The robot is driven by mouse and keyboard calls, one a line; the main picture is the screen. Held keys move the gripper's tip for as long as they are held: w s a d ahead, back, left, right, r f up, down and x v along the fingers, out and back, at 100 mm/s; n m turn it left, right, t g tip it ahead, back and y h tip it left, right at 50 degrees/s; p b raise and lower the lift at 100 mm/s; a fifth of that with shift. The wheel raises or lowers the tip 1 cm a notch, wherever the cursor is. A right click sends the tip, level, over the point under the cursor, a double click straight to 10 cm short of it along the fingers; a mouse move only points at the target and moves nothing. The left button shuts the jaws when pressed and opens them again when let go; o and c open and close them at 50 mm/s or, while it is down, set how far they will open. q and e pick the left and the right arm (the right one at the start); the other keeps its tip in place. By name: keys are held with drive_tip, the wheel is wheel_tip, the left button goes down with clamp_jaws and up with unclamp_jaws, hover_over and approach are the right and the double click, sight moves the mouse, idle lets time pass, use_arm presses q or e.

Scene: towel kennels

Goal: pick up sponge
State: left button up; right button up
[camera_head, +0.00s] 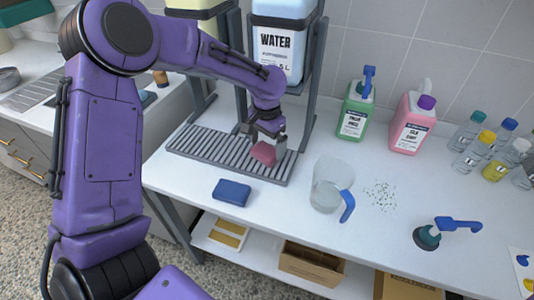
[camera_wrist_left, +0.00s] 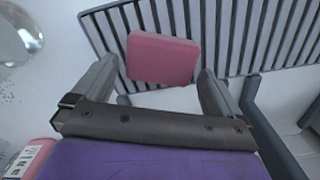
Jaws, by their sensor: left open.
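A pink sponge (camera_head: 263,153) sits at the front part of the grey slatted drip rack (camera_head: 200,151). In the left wrist view the pink sponge (camera_wrist_left: 163,58) shows between and just beyond my fingertips, with the slats behind it. My left gripper (camera_head: 266,136) is open right above this sponge, one finger on either side in the wrist view (camera_wrist_left: 160,80). I cannot tell whether the fingers touch it. A second sponge, dark blue (camera_head: 231,192), lies flat on the white counter in front of the rack. My right gripper is not in view.
A clear jug with a blue handle (camera_head: 331,186) stands right of the rack, with green specks (camera_head: 381,195) beside it. Rack posts and a water tank (camera_head: 283,45) rise behind.

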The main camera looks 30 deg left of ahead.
use_arm(q)
drive_tip(key=shift+f, duration=0.95)
drive_tip(key=shift+s+a+f, duration=0.1)
drive_tip(key=shift+f, duration=0.3)
drive_tip(key=c, duration=0.7)
drive_tip(key=shift+o, duration=0.2)
wheel_tip(320, 180, up, 3)
drive_tip(key=shift+f, duration=0.2)
drive_tip(key=s+d+r, duration=0.1)
drive_tip(key=r, duration=0.1)
drive_tip(key=s+d+r, duration=0.1)
drive_tip(key=r, duration=0.1)
drive_tip(key=s+d+r, duration=0.1)
drive_tip(key=d+r, duration=0.1)
drive_tip(key=shift+r, duration=0.4)
drive_tip(key=s+d+r, duration=0.1)
drive_tip(key=d, duration=0.1)
drive_tip(key=s+d+r, duration=0.1)
drive_tip(key=s+d, duration=0.1)
drive_tip(key=s+d+r, duration=0.1)
drive_tip(key=s+d, duration=0.1)
drive_tip(key=d, duration=0.1)
drive_tip(key=shift+r, duration=0.25)
drive_tip(key=shift+s+d, duration=0.15)
drive_tip(key=shift+d, duration=0.05)
drive_tip(key=shift+c, duration=0.7)
